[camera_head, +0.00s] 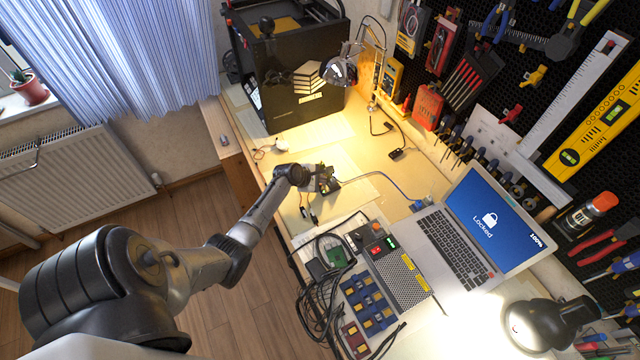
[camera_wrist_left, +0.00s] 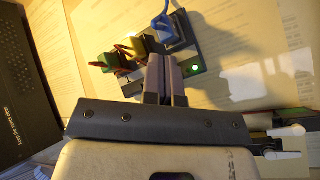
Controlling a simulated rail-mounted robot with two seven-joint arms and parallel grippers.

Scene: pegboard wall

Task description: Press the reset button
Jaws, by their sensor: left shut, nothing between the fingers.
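My left gripper (camera_head: 322,181) is over the workbench with its fingers shut and nothing between them. In the left wrist view its two grey fingers (camera_wrist_left: 165,82) point at a small dark circuit board (camera_wrist_left: 205,56). No reset button can be made out; the fingers hide part of the board. My right gripper is not in view.
Papers lie around the board. A laptop (camera_head: 461,248) showing a lock screen, a power supply (camera_head: 398,275) and tangled black cables (camera_head: 318,295) are to its right and front. A black 3D printer (camera_head: 296,90) stands behind. A lamp (camera_head: 535,325) is at lower right.

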